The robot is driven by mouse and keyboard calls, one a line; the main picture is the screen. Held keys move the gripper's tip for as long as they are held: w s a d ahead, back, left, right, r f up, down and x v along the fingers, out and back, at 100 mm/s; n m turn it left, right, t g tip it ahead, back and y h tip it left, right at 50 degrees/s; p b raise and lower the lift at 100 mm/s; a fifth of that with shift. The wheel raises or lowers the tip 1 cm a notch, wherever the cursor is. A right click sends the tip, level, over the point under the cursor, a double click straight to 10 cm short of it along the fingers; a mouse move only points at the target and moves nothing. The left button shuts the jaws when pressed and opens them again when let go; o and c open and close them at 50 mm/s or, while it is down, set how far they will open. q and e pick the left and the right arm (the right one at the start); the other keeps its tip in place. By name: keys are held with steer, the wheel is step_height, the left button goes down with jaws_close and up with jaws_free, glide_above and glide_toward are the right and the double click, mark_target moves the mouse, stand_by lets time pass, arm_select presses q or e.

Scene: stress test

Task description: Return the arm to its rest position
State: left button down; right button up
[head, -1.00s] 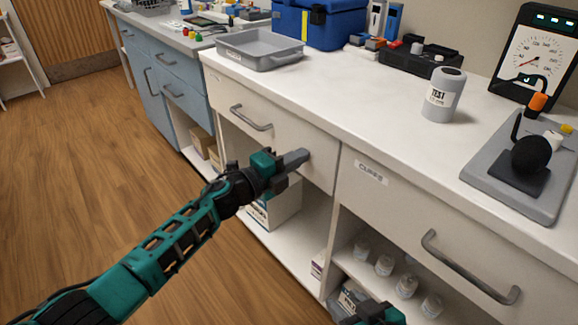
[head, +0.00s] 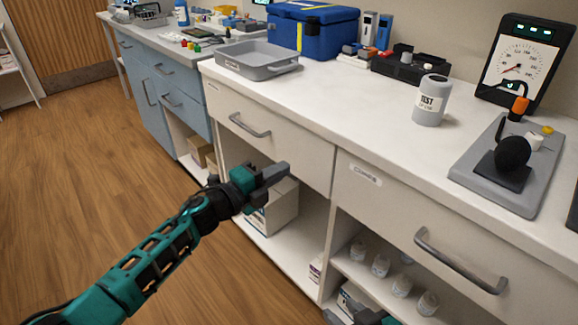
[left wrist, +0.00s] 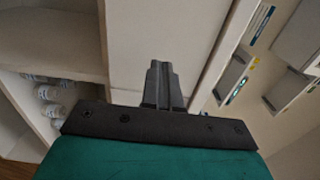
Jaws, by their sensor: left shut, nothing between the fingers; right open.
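My left arm (head: 150,262) reaches in from the lower left in the head view. Its gripper (head: 277,175) is in front of the white cabinet, at the lower edge of a closed drawer. It is shut and empty. In the left wrist view its closed fingers (left wrist: 160,85) point at the pale cabinet front, with nothing between them. My right gripper (head: 362,317) shows only in part at the bottom edge of the head view. Its fingertips are largely cut off by the frame.
The white counter (head: 345,105) carries a grey tray (head: 257,58), a blue case (head: 313,27), a TEST jar (head: 430,102) and a gauge (head: 525,60). Drawer handles (head: 250,126) and (head: 458,262) stick out. Small bottles (head: 380,266) stand on an open shelf. The wooden floor at left is clear.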

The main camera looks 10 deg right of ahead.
arm_select(q)
steer(key=s+a+f+n+y+p, duration=0.1)
steer(key=s+a+f+n+y, duration=0.3)
steer(key=s+a+n, duration=0.4)
steer(key=s+a+f+n+t+y, duration=0.1)
steer(key=s+a+f+n+y, duration=0.35)
steer(key=s+n, duration=0.5)
steer(key=s+a+f+n+y+p, duration=0.1)
steer(key=s+a+f+n+y, duration=0.2)
steer(key=s+a+n, duration=0.55)
step_height(320, 180, up, 10)
steer(key=s+a+y+p, duration=0.1)
steer(key=s+a+p, duration=0.1)
steer(key=p, duration=1.2)
steer(key=shift+s+f+n, duration=0.2)
steer(key=shift+n, duration=0.1)
arm_select(e)
steer(key=s+d+r+h, duration=0.1)
steer(key=d+r, duration=0.2)
steer(key=r, duration=0.8)
steer(key=shift+s+d+r, duration=0.2)
steer(key=shift+d+r, duration=0.05)
steer(key=shift+r, duration=0.05)
arm_select(q)
steer(key=shift+y, duration=0.25)
arm_select(e)
steer(key=shift+a, duration=0.1)
